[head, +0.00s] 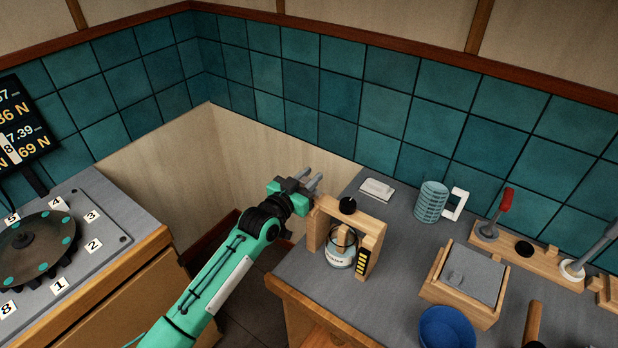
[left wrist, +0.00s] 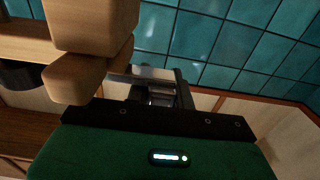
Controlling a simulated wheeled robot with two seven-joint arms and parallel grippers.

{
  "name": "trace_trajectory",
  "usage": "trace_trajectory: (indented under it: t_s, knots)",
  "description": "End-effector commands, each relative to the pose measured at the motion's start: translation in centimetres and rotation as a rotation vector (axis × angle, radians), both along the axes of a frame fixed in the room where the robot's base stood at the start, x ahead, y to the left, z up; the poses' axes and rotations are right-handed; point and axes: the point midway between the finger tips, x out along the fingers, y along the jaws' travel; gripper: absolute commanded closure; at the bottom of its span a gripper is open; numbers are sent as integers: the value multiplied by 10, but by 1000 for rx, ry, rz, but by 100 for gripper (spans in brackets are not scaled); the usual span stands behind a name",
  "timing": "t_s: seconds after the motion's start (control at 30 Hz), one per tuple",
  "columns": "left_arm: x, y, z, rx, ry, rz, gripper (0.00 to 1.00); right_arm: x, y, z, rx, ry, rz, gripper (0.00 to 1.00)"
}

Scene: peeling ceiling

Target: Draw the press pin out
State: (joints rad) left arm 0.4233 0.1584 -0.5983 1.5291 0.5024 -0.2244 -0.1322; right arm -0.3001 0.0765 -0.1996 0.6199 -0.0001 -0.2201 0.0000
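The wooden press (head: 371,226) stands at the left end of the grey counter, with a black knob (head: 347,205) on its top beam and a glass jar (head: 340,250) inside its frame. I cannot make out a separate pin on it. My left gripper (head: 316,180) is behind and left of the press, its two grey fingers apart with a narrow gap and nothing clearly between them. In the left wrist view, the fingers (left wrist: 157,88) are partly hidden, and rounded wooden parts (left wrist: 95,25), seemingly the press, are close at left. My right gripper is out of view.
A numbered dial (head: 35,245) is on the left bench. A floor gap separates the benches.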

Motion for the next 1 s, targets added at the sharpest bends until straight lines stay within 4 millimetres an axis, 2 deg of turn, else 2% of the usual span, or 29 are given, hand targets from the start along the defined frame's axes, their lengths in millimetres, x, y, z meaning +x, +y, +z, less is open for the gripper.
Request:
trace_trajectory:
  t_s: [0.27,0.5,0.8,0.83,0.93,1.0]
  knots:
    - [3,4,-2,2,-1,0,100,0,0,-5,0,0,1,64]
    - [19,26,-3,2,-3,0,100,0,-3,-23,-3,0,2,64]
    - [21,29,0,0,0,2,100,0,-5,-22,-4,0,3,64]
    - [21,29,1,0,0,2,73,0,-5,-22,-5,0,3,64]
    - [21,29,0,0,0,2,55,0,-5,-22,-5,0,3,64]
    - [20,28,0,0,0,1,55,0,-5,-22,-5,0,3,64]
